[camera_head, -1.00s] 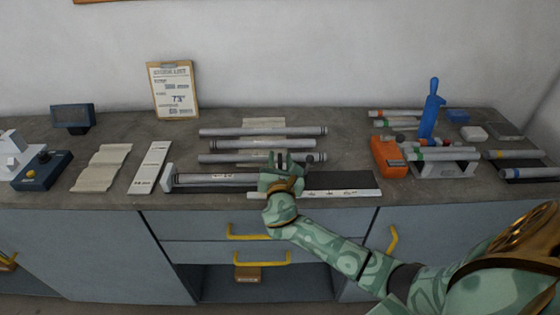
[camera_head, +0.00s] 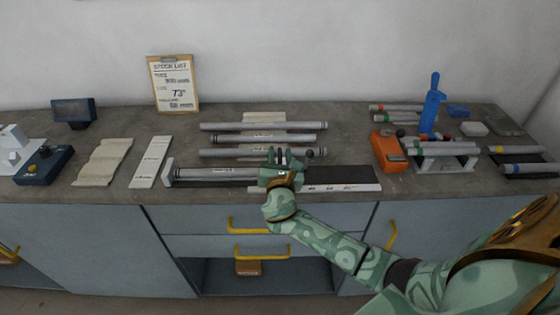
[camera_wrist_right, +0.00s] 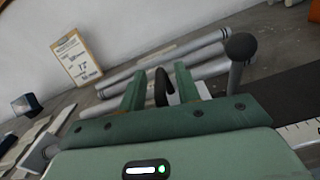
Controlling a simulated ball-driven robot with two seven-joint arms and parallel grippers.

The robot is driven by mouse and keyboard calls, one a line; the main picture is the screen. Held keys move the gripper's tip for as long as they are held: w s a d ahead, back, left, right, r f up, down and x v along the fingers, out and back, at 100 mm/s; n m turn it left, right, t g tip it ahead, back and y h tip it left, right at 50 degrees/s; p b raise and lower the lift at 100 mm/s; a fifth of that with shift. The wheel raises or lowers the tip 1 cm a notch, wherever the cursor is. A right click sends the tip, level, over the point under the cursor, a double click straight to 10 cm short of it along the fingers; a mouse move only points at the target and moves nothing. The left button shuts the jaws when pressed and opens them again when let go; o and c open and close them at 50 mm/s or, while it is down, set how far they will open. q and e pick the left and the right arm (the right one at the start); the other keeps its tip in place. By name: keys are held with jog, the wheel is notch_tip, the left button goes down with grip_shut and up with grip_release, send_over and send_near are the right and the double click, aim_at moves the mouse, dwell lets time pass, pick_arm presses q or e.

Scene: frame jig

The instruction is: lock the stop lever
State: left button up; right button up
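The long jig (camera_head: 340,175) lies along the front of the bench, with a white scale strip (camera_head: 340,188) at its front edge. A grey tube (camera_head: 215,173) lies at its left end, against a pale end block. A dark ball knob (camera_head: 309,153) on a grey stem stands just right of my right gripper (camera_head: 280,160); it also shows in the right wrist view (camera_wrist_right: 241,47). A black curved piece (camera_wrist_right: 161,88) stands between the fingers of my right gripper (camera_wrist_right: 160,80), with gaps visible beside it. I cannot tell which part is the stop lever. My left gripper is out of view.
Several grey tubes (camera_head: 262,127) lie behind the jig. An orange device (camera_head: 388,152), a blue upright tool (camera_head: 432,105) and a tube rack (camera_head: 445,163) stand to the right. A white strip (camera_head: 150,163) and a navy box (camera_head: 45,166) lie left.

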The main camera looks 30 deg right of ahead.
jog(key=v, duration=1.6)
jog(key=shift+p, duration=0.45)
jog(key=shift+s, duration=0.15)
